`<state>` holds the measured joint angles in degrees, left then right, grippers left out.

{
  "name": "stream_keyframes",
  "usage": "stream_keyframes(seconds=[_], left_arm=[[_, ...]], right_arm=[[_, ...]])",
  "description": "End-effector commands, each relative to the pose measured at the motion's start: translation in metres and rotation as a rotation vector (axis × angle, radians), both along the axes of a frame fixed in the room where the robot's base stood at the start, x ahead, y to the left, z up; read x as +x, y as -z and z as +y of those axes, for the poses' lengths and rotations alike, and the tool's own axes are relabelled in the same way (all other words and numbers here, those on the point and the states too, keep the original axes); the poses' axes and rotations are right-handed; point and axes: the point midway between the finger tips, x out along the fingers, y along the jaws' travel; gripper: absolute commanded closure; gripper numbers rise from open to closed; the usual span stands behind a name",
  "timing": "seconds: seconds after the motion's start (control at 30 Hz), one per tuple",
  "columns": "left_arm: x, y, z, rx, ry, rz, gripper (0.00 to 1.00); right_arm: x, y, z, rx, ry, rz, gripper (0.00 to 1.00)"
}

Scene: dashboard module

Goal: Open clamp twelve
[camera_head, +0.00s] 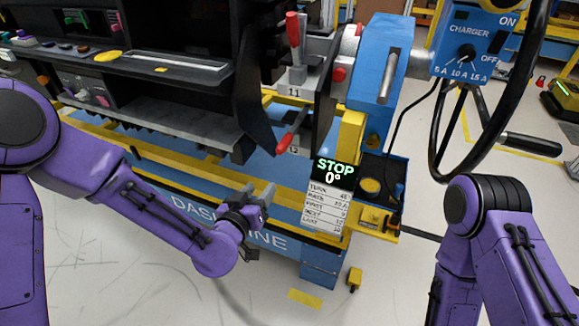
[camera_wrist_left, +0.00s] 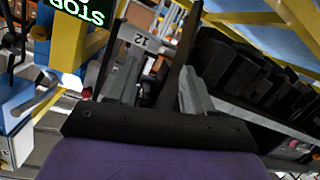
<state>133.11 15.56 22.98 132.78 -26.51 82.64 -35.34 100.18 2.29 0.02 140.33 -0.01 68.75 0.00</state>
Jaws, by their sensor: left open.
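Clamp 11 (camera_head: 293,78) has an upright red handle. A STOP display (camera_head: 333,171) reading 0° stands to the right of my left gripper. A black handwheel (camera_head: 437,125) and blue charger (camera_head: 470,45) are further right. Yellow frame rails (camera_head: 165,160) run behind my left forearm.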

Motion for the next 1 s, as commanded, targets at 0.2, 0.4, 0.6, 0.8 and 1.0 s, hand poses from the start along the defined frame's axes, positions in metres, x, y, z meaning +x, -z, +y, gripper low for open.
stream_keyframes(seconds=[0.2,0.4,0.6,0.8,1.0], left_arm=[[0.028,-0.063,-0.028,0.014,0.063,-0.242,0.48],[0.068,-0.064,-0.040,0.014,0.060,-0.237,0.48],[0.105,-0.063,-0.051,0.014,0.058,-0.234,0.48],[0.119,-0.062,-0.056,0.015,0.060,-0.233,0.48],[0.119,-0.061,-0.056,0.015,0.060,-0.232,0.48]], right_arm=[[0.000,0.023,0.000,-0.001,0.000,-0.001,1.00],[0.000,0.015,0.000,-0.001,0.000,-0.001,1.00],[0.000,0.013,0.000,-0.001,0.000,-0.001,1.00],[0.000,0.012,0.000,-0.001,0.000,-0.001,1.00],[0.000,0.012,0.000,-0.001,0.000,-0.001,1.00]])
